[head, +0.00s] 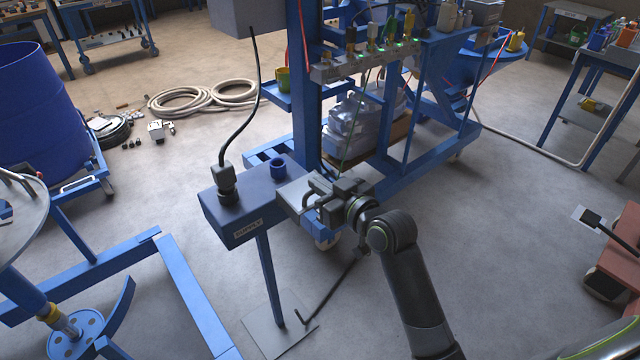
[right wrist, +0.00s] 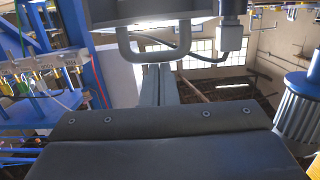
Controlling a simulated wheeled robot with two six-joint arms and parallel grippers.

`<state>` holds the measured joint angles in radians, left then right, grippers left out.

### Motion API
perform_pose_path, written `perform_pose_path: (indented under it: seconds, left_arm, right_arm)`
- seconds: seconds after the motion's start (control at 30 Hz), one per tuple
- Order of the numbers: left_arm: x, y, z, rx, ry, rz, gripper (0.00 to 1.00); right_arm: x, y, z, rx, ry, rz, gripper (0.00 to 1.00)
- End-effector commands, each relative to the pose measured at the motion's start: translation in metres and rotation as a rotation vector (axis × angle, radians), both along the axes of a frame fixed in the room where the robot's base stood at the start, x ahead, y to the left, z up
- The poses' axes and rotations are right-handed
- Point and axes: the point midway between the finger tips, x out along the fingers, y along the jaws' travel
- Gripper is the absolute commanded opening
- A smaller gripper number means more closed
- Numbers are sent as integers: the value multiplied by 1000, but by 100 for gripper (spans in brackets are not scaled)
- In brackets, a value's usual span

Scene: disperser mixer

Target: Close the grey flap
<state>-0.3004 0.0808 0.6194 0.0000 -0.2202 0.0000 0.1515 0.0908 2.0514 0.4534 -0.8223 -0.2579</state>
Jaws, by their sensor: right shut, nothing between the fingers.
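The grey flap (head: 291,191) sits at the right end of the blue supply box (head: 228,232), beside a round blue socket (head: 278,168). It appears swung out to the right, with the socket uncovered. In the right wrist view the flap (right wrist: 150,12) is at the top, with a U-shaped grey handle (right wrist: 128,50) below it. My right gripper (head: 316,196) is shut and empty at the flap's handle. Its fingers (right wrist: 163,72) reach up to the handle in the wrist view; I cannot tell whether they touch it.
A black cable plug (head: 227,180) stands in the box's left socket. The box rests on a post with a floor plate (head: 272,325). A blue frame machine (head: 310,80) stands close behind. A blue drum (head: 45,105) is at the left.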

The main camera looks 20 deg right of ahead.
Motion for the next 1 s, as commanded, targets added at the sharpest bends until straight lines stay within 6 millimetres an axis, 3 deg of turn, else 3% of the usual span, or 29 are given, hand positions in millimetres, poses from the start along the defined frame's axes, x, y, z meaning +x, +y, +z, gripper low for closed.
perform_pose_path:
  seconds: [1.0]
  left_arm:
    - [7,-1,-32,-1,1,1,62]
  right_arm:
    - [-7,-3,-13,35,-98,1,0]
